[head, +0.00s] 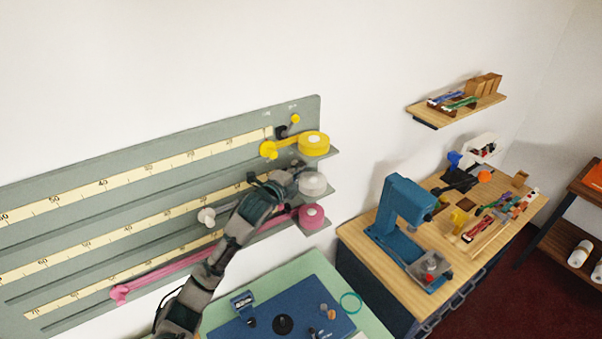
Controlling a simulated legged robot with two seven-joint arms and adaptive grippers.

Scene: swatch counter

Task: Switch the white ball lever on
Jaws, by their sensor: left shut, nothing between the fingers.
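A grey wall board (90,188) carries three rows, with a yellow reel (314,142), a white reel (312,184) and a pink reel (312,216) at its right end. A small lever with a yellow ball (295,119) stands above the yellow reel. I cannot clearly make out a white ball lever; my gripper and arm cover part of the white row. My left gripper (284,178) is shut and empty, just left of the white reel; I cannot tell if it touches anything. My right gripper is out of view.
A white tape end (207,216) and a pink tape end (119,294) lie along the board. Below is a green table (300,270) with a blue mat (262,323). A wooden bench (362,236) with a blue machine (408,211) stands to the right.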

